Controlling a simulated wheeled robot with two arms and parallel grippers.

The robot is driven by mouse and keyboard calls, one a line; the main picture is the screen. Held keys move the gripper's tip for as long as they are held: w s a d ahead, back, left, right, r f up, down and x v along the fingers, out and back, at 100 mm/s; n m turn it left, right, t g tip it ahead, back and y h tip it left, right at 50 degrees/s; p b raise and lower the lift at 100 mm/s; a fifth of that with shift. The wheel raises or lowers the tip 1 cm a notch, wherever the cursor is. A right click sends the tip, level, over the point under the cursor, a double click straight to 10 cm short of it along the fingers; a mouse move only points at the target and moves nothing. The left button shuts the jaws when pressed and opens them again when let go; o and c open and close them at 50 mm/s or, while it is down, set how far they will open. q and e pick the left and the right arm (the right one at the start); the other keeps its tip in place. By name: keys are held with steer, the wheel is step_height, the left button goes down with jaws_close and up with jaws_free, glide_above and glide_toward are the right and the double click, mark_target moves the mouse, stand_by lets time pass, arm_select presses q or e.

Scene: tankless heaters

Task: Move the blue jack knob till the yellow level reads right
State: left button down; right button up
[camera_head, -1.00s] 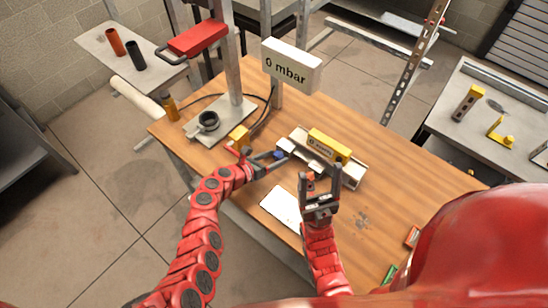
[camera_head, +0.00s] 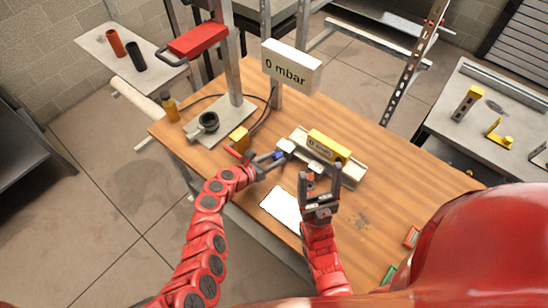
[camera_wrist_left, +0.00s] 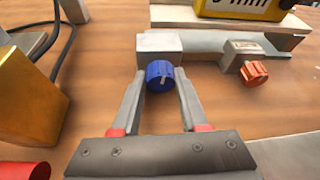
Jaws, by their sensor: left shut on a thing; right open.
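The blue jack knob (camera_wrist_left: 159,76) sits at the end of a grey block on the metal base (camera_head: 349,174). My left gripper (camera_head: 277,158) is shut on the blue knob, which lies between its fingertips in the left wrist view (camera_wrist_left: 160,88). The yellow level (camera_head: 329,146) lies on top of the base; its display seems to start with 0, but the rest is too small or cut off. It also shows at the top of the left wrist view (camera_wrist_left: 245,8). My right gripper (camera_head: 321,187) is open and empty in front of the base.
An orange knob (camera_wrist_left: 254,73) sits to the right of the blue one. A yellow block (camera_head: 239,138) and a cable stand left of my left gripper. A white sheet (camera_head: 281,206) lies at the table's front. A sign (camera_head: 291,66) reads 0 mbar behind.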

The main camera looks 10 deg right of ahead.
arm_select(q)
steer(key=shift+r+m+t+y, duration=0.1)
steer(key=shift+m+t+y, duration=0.2)
steer(key=shift+m, duration=0.1)
steer(key=shift+s+d+m, duration=0.1)
steer(key=shift+m, duration=0.4)
steer(key=shift+m+t+y+b, duration=0.4)
steer(key=shift+m+t+y, duration=0.2)
steer(key=shift+m+t, duration=0.2)
steer(key=shift+c, duration=2.2)
jaws_free()
steer(key=shift+s, duration=0.1)
steer(key=shift+s+a+r, duration=0.2)
steer(key=shift+s+a, duration=0.2)
steer(key=b+v, duration=0.3)
steer(key=v, duration=1.3)
steer(key=shift+b, duration=0.3)
